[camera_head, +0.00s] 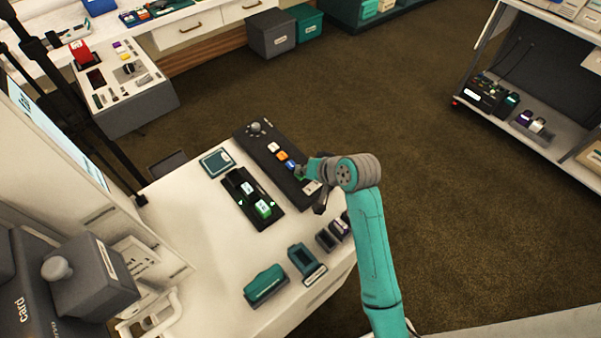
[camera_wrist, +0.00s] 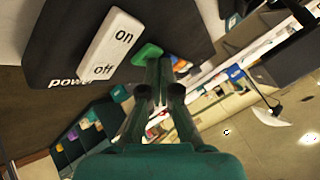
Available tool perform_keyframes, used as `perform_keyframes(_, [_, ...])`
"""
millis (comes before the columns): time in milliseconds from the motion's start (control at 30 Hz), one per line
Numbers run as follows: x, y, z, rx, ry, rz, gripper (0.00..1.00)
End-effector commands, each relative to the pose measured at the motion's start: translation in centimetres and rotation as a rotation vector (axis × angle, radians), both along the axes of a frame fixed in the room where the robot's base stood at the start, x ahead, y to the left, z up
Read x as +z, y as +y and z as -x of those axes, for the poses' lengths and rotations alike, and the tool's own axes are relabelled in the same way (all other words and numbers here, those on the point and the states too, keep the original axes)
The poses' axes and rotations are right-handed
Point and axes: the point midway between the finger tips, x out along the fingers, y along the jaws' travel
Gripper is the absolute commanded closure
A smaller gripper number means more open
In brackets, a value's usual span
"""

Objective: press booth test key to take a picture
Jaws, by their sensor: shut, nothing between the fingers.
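A dark control panel (camera_head: 262,150) lies on the white counter, with a knob (camera_head: 255,127), a white key (camera_head: 273,148), an orange key (camera_head: 281,156), a blue key (camera_head: 290,165) and a green key (camera_head: 299,174) in a row. A white on/off power switch (camera_head: 311,187) is at its near end; it also shows large in the wrist view (camera_wrist: 111,46). My gripper (camera_wrist: 158,62) is shut and empty, its tips at the green key (camera_wrist: 147,53). I cannot tell whether they touch it. No label reading "test" is legible on any key.
A black tray (camera_head: 239,205) with a green-and-white block stands left of the panel, beside a teal pad (camera_head: 216,162). Teal holders (camera_head: 266,284) and small dark boxes lie near the counter's front. A large screen (camera_head: 60,130) stands at left. Open carpet lies beyond the counter.

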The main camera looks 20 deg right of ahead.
Motion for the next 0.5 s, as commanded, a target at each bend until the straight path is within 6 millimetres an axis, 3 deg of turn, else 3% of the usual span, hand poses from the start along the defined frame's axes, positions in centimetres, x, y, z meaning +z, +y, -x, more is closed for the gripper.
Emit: perform_keyframes(500, [1.6, 0.0, 0.0, 0.001, 0.001, 0.000, 1.00])
